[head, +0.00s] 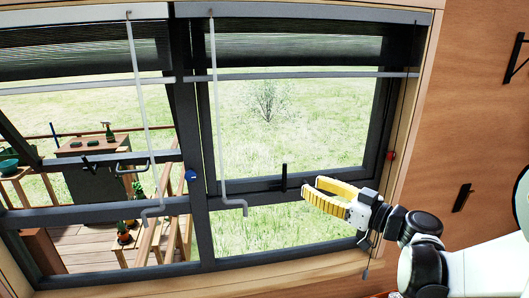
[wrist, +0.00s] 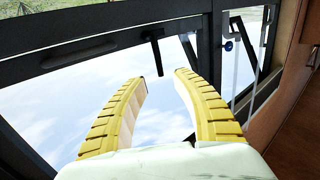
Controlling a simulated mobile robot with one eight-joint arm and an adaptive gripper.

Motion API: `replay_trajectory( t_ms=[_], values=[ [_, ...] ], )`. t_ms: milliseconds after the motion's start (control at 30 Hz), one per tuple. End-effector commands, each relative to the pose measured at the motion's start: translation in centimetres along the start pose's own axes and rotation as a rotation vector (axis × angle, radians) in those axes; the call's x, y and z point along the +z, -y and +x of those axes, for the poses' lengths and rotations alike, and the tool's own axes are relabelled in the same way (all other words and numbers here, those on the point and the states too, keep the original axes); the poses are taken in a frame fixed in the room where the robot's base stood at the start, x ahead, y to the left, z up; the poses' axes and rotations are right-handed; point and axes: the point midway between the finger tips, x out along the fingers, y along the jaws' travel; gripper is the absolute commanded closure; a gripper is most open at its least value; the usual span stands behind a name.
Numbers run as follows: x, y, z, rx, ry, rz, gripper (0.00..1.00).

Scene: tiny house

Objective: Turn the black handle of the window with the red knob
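The window with the red knob (head: 390,155) is the right-hand one in the head view and looks closed. Its black handle (head: 284,178) stands upright on the dark lower rail. The handle also shows in the wrist view (wrist: 156,57), just beyond the fingertips and between their lines. My gripper (head: 312,187) has yellow ribbed fingers and is just right of the handle. In the wrist view my gripper (wrist: 161,76) is open, with a clear gap between the fingers and nothing held. I see no contact with the handle.
The left window with a blue knob (head: 191,175) is swung open and has its own black handle (head: 88,162). A white blind rod (head: 216,120) hangs left of the task handle. A black wall bracket (head: 462,197) is on the wooden wall at right.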

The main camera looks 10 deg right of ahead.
Motion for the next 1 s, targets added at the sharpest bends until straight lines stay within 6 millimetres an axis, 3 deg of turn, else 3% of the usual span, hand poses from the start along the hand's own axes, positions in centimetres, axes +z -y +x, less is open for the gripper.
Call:
replay_trajectory(
  t_ms=[167, 600, 767, 1000],
  values=[
    [-0.4, -0.2, 1.5, -0.002, -0.013, -0.010, 0.66],
    [-0.5, -0.2, 9.4, 0.000, -0.011, -0.008, 0.66],
    [-0.4, -0.2, 10.6, 0.001, -0.011, -0.007, 0.66],
    [-0.3, -0.2, 10.7, 0.002, -0.011, -0.007, 0.66]
  ],
)
